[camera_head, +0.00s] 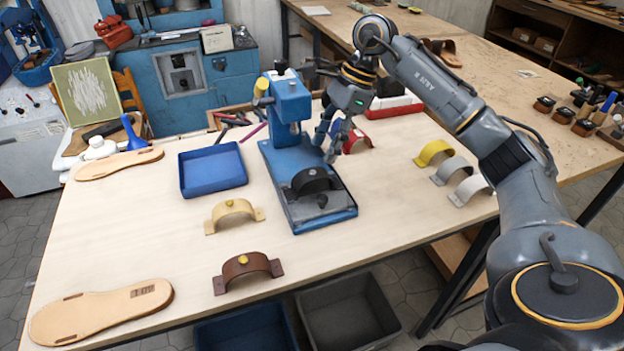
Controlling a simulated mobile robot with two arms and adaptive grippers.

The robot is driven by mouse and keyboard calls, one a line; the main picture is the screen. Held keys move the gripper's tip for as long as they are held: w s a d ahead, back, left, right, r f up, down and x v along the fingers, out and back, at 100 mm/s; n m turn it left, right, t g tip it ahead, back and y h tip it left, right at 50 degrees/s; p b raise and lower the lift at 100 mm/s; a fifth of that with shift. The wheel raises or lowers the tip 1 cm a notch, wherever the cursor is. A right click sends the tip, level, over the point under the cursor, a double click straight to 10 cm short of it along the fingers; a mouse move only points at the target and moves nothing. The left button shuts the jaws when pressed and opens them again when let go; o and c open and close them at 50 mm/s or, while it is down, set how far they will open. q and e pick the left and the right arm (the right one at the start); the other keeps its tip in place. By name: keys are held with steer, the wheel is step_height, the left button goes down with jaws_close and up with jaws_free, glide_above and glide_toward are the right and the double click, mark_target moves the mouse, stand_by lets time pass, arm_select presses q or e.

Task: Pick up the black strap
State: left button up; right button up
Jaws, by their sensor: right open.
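The black strap (311,181) is a curved arch standing on the base of the blue press (289,103), in front of its column. My right gripper (335,150) comes in from the upper right. Its fingers point down, open and empty, above and slightly behind the black strap in the picture, beside the press column. It appears apart from the strap. My left gripper is not in view.
A red strap (357,139) stands just behind the right gripper. Yellow (434,152), grey and white straps line the right edge. A blue tray (212,170), another yellow strap (233,213) and a brown strap (247,268) are left of the press. Soles (100,311) lie at left.

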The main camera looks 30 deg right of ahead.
mark_target(311, 172)
steer(key=x, duration=0.3)
steer(key=shift+a+f, duration=0.15)
steer(key=shift+f, duration=0.2)
steer(key=shift+w+a+f+p, duration=0.15)
steer(key=shift+a+f+p, duration=0.15)
steer(key=shift+f+p, duration=0.15)
steer(key=p+x, duration=0.1)
steer(key=x, duration=0.2)
steer(key=shift+w+a+f+p, duration=0.2)
steer(key=shift+p, duration=0.1)
steer(key=shift+a+f, duration=0.1)
steer(key=shift+f, duration=0.35)
steer(key=shift+c, duration=0.2)
steer(key=c, duration=0.6)
